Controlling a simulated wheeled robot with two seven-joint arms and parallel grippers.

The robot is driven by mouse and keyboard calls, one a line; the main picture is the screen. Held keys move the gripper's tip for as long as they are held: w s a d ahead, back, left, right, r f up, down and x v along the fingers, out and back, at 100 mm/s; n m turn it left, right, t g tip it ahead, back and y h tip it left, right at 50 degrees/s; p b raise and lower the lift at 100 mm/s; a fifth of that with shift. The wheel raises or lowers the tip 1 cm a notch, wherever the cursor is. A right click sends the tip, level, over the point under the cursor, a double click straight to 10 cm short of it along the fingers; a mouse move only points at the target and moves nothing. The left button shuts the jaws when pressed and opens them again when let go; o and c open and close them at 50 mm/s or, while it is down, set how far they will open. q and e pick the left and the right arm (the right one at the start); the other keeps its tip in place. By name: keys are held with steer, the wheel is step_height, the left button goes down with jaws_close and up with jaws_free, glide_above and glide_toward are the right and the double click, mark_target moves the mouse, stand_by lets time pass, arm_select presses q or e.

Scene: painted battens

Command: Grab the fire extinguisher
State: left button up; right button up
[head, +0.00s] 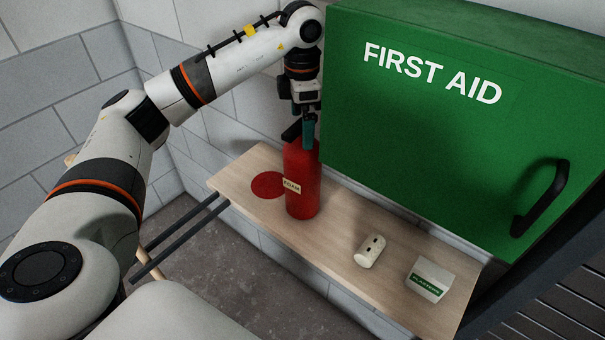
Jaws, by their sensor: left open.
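A red fire extinguisher (303,185) with a label reading FOAM stands upright on a wooden shelf (335,232). My left gripper (306,132) is at the top of the extinguisher, its teal fingers pointing down around or beside the black handle. It is open. I cannot tell whether the fingers touch the handle, as the gripper partly hides it. My right gripper is not in view.
A red disc (268,185) lies left of the extinguisher. A white cylinder (370,251) and a plasters box (429,279) sit to the right. A green first aid cabinet (430,130) with a black handle (541,198) hangs close on the right.

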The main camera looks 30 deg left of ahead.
mark_target(302, 170)
arm_select(q)
steer(key=shift+f, duration=0.3)
step_height(302, 170, down, 4)
steer(key=p, duration=0.2)
steer(key=shift+s+d+f+p, duration=0.1)
steer(key=shift+p, duration=0.2)
steer(key=shift+f, duration=0.4)
steer(key=c, duration=1.9)
steer(key=shift+w+r, duration=0.15)
steer(key=shift+w, duration=0.05)
steer(key=shift+c, duration=0.5)
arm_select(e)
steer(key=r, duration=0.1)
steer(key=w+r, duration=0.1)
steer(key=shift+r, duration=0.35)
arm_select(q)
steer(key=shift+r, duration=0.1)
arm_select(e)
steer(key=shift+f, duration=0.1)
